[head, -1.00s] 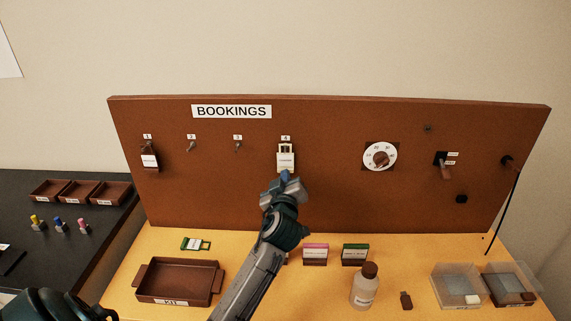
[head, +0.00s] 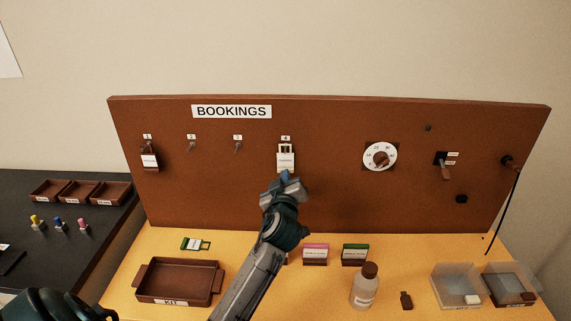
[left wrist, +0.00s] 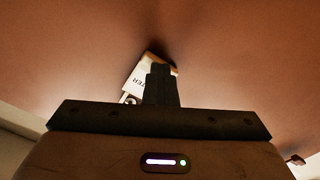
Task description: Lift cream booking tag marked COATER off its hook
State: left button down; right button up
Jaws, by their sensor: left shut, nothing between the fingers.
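The cream tag (head: 285,161) hangs on the board below the label 4. In the left wrist view the tag (left wrist: 135,80) is tilted, partly hidden behind the fingers, and shows the letters "TER". My left gripper (head: 285,176) is just below the tag in the head view. Its fingers (left wrist: 160,72) are shut together with nothing held. I cannot tell whether they touch the tag. My right gripper is not in view.
The brown board (head: 330,205) also carries a brown tag (head: 149,160), bare hooks (head: 238,146), a dial (head: 380,157) and a switch (head: 445,170). A brown tray (head: 180,281), a bottle (head: 365,286) and clear boxes (head: 455,283) stand on the yellow table.

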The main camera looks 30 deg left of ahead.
pick_arm(q)
jog(key=shift+s+d+r, duration=0.1)
jog(key=shift+s+r, duration=0.05)
dwell(0.4)
jog(key=shift+s+d+r, duration=0.25)
jog(key=shift+s+r, duration=0.05)
jog(key=shift+s, duration=0.05)
jog(key=shift+s+r+p, duration=0.1)
jog(key=shift+s+p, duration=0.05)
jog(key=shift+p, duration=0.15)
jog(key=shift+d, duration=0.1)
jog(key=v, duration=0.8)
jog(key=shift+b, duration=0.35)
dwell(0.5)
jog(key=c, duration=1.7)
grip_release()
jog(key=shift+c, duration=0.3)
